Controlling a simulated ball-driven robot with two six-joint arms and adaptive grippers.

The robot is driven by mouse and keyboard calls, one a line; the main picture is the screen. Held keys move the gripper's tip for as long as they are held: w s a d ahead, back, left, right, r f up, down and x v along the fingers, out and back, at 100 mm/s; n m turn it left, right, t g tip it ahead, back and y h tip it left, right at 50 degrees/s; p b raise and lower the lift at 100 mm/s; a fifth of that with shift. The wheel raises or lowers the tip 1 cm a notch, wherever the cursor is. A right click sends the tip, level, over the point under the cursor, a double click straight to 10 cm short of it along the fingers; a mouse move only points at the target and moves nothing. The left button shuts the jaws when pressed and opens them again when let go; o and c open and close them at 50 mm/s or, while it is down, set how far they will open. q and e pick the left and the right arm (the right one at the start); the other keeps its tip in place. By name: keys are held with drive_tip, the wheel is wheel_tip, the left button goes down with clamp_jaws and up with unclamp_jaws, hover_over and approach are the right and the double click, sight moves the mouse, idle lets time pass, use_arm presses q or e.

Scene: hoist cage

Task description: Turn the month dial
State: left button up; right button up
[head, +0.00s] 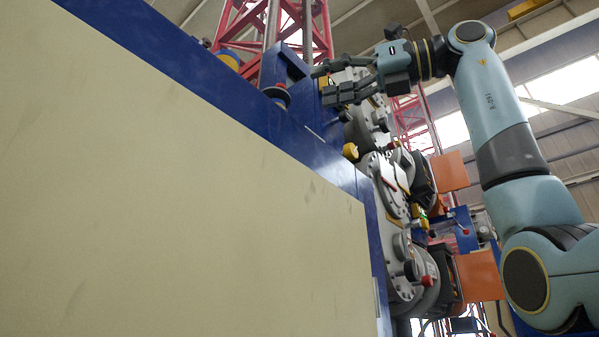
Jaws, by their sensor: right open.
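Several grey round dials sit in a column along the blue frame, seen steeply from the side. The upper dial (378,137) is partly behind my right gripper. The middle dial (390,185) has a pale plate and a red mark on its face. The lower dial (402,268) has a dark knob and a red knob. I cannot tell which is the month dial. My right gripper (325,84) is open, with its fingers pointing left near the top of the column. My left gripper is out of view.
A large cream panel (170,190) with a blue frame (310,140) fills the left side. Yellow knobs (350,151) stick out along the frame. Orange plates (450,171) stand right of the dials. A red lattice mast (300,30) rises behind.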

drive_tip(key=w+d+f+m+t+h+b, duration=0.3)
drive_tip(key=w+d+t+h, duration=0.1)
drive_tip(key=w+a+p, duration=0.1)
drive_tip(key=a, duration=0.1)
drive_tip(key=w+a+r+p, duration=0.1)
drive_tip(key=w+a, duration=0.1)
drive_tip(key=a, duration=0.1)
drive_tip(key=w+a+p, duration=0.1)
drive_tip(key=w+a, duration=0.1)
drive_tip(key=shift+a+r, duration=0.25)
drive_tip(key=shift+r, duration=0.1)
drive_tip(key=shift+w+a+f, duration=0.1)
drive_tip(key=shift+w+a, duration=0.2)
drive_tip(key=shift+w, duration=0.15)
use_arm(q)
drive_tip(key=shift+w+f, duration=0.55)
use_arm(e)
clamp_jaws()
